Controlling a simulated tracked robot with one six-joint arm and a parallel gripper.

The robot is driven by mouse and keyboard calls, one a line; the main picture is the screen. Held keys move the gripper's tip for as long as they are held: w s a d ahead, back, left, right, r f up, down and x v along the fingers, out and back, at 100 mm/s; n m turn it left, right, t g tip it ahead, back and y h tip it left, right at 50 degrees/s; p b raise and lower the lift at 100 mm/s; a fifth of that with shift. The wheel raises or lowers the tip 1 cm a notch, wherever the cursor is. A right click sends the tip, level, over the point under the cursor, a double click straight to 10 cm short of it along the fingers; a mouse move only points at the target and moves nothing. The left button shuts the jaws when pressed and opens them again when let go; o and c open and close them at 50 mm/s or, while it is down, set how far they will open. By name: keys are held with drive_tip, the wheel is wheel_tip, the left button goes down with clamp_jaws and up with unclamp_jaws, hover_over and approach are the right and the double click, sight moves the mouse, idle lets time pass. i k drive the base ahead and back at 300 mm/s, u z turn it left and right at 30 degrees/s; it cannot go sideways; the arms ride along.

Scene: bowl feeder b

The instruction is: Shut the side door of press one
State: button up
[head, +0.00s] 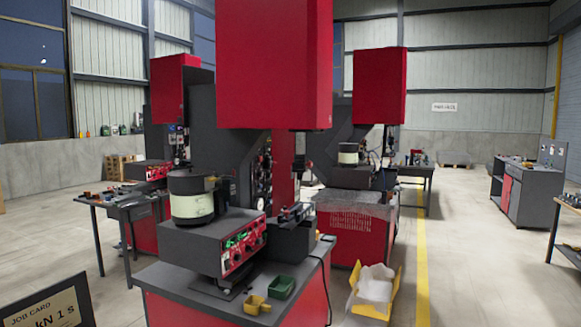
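The nearest press stands in the middle of the head view, with a large red upper housing (275,65). Below it are a dark body and a red base cabinet (185,312). Two similar presses with red housings stand behind it, one to the left (168,88) and one to the right (380,85). I see no number on any of them, so I cannot tell which is press one. No open side door can be made out on any press; sides facing away are hidden. My gripper is not in view.
A bowl feeder (192,202) and a control box (243,246) sit on the near press's bench, with a green tray (281,287) and yellow scoop (257,305). A yellow bin (372,305) stands on the floor. A job card (45,312) is lower left.

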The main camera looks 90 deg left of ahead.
sight(282, 144)
drive_tip(key=u, duration=2.4)
drive_tip(key=i, duration=2.4)
